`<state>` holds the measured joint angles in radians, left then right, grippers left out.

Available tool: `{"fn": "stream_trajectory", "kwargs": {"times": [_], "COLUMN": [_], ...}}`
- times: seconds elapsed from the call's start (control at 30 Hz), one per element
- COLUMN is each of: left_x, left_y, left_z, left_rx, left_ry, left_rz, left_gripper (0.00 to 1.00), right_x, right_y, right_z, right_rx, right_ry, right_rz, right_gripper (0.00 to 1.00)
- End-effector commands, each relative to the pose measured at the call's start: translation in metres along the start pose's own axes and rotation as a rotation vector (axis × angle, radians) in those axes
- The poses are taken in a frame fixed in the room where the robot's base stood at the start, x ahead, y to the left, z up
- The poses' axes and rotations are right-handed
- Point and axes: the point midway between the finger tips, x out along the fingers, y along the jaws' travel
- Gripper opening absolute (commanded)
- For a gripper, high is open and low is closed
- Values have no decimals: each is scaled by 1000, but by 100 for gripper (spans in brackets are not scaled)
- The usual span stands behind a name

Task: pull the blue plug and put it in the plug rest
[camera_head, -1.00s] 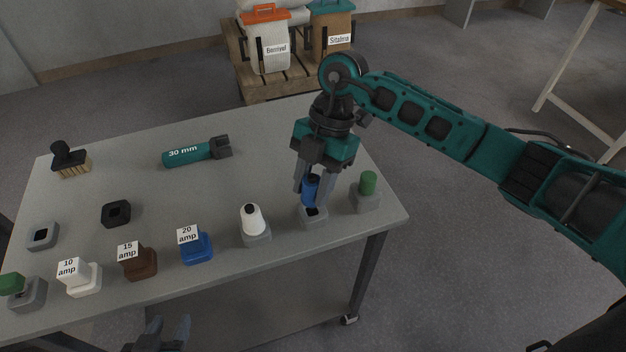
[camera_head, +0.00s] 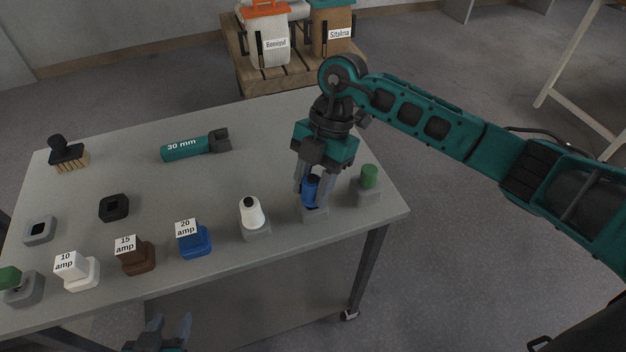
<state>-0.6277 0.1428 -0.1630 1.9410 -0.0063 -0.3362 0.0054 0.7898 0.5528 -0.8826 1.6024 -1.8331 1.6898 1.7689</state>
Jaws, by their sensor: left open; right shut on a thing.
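My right gripper (camera_head: 314,200) is shut on the blue plug (camera_head: 310,188), upright at the right front of the table. The plug is directly over a grey square socket (camera_head: 315,214). Its lower end meets or nearly meets the socket; the fingers hide part of it, so I cannot tell whether it is seated. My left gripper (camera_head: 172,330) is open and empty at the bottom edge, in front of the table. A black square holder (camera_head: 114,207) and a grey one with a dark opening (camera_head: 40,229) stand empty at the left; I cannot tell which is the plug rest.
Along the front stand a white plug (camera_head: 251,212), blue 20 amp (camera_head: 195,241), brown 15 amp (camera_head: 135,257) and white 10 amp (camera_head: 77,271) blocks. Green plugs stand at right (camera_head: 369,177) and left (camera_head: 9,278).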

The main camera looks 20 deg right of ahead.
Motion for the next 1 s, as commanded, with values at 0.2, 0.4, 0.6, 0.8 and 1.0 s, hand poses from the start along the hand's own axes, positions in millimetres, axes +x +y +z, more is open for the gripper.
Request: {"fn": "stream_trajectory", "kwargs": {"times": [0.2, 0.4, 0.6, 0.8, 1.0], "left_x": [2, 4, 4, 5, 5], "left_y": [0, 0, 0, 0, -1], "left_z": [3, 5, 4, 3, 3], "left_rx": [0, 0, 0, 1, 1], "left_ry": [0, 1, 3, 5, 5], "left_rz": [0, 0, -1, -1, -1], "left_gripper": [43, 43, 43, 43, 43], "right_x": [7, 13, 13, 12, 12], "right_y": [0, 0, 0, 0, 0], "right_z": [3, 5, 5, 5, 5], "right_rx": [0, 0, -1, -1, 0], "right_ry": [0, 0, 0, 0, -1], "right_rz": [-1, -1, -1, -1, -1], "right_gripper": [0, 0, 53, 68, 68]}}
